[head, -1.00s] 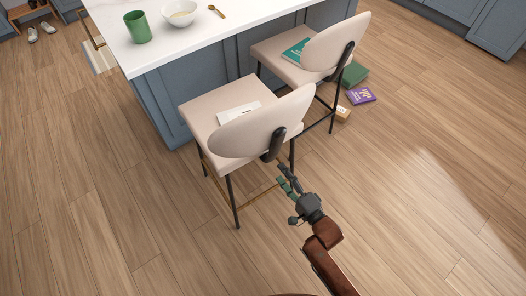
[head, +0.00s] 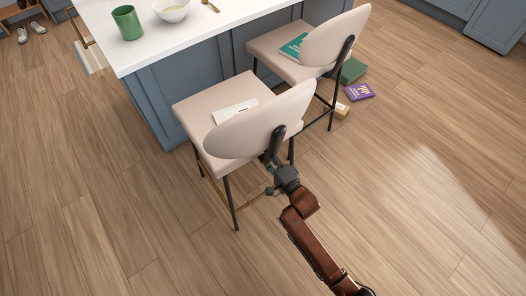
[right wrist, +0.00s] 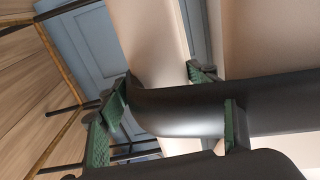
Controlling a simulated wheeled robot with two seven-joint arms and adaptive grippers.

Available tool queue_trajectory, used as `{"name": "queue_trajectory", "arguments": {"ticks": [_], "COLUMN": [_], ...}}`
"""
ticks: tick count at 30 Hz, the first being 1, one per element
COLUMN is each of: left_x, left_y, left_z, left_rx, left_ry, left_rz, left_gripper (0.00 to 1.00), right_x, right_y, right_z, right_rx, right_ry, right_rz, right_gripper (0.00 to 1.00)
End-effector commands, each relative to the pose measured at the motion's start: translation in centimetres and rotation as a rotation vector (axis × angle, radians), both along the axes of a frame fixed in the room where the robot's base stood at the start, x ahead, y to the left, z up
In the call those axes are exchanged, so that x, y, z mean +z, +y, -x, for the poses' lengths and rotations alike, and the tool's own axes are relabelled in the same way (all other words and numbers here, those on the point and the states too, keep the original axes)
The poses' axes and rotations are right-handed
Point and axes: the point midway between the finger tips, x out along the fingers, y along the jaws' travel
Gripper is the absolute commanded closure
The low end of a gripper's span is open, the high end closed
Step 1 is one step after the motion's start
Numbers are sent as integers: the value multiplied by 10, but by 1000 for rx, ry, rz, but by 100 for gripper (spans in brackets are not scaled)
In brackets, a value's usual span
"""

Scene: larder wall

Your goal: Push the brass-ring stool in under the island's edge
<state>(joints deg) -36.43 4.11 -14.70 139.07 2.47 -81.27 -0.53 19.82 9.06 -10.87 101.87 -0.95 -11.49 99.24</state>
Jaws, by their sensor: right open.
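The brass-ring stool (head: 222,98) is the nearer of two beige stools, with a brass foot rail low between its black legs; its seat front is close to the island (head: 160,41). A white booklet (head: 234,111) lies on its seat. My right gripper (head: 271,165) is at the black bracket behind its backrest, its fingertips partly hidden. In the right wrist view, the open green-padded fingers of my right gripper (right wrist: 170,105) stand on either side of the dark backrest bracket (right wrist: 185,112). Whether they touch it is unclear. My left gripper is out of view.
The second stool (head: 266,46), right of the first, holds a teal book (head: 293,47). A green box (head: 352,71), a purple book (head: 359,92) and a small tan box (head: 341,111) lie on the floor beside it. A green cup (head: 128,23) and a bowl (head: 171,10) stand on the island.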

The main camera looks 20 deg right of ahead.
Motion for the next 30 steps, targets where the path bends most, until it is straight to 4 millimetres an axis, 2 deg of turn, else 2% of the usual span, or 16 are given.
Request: {"name": "queue_trajectory", "arguments": {"ticks": [1, 9, 10, 30], "left_x": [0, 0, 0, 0], "left_y": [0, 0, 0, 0], "left_z": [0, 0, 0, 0], "left_rx": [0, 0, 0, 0], "left_ry": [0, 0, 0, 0], "left_rz": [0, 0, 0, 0], "left_gripper": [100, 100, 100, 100], "right_x": [6, 7, 7, 4], "right_y": [2, 2, 2, 0], "right_z": [-4, -5, -5, -4], "right_rx": [1, 2, 2, -1], "right_ry": [-11, -13, -13, -8], "right_rz": [-2, -1, -1, 0], "right_gripper": [36, 36, 41, 88]}}
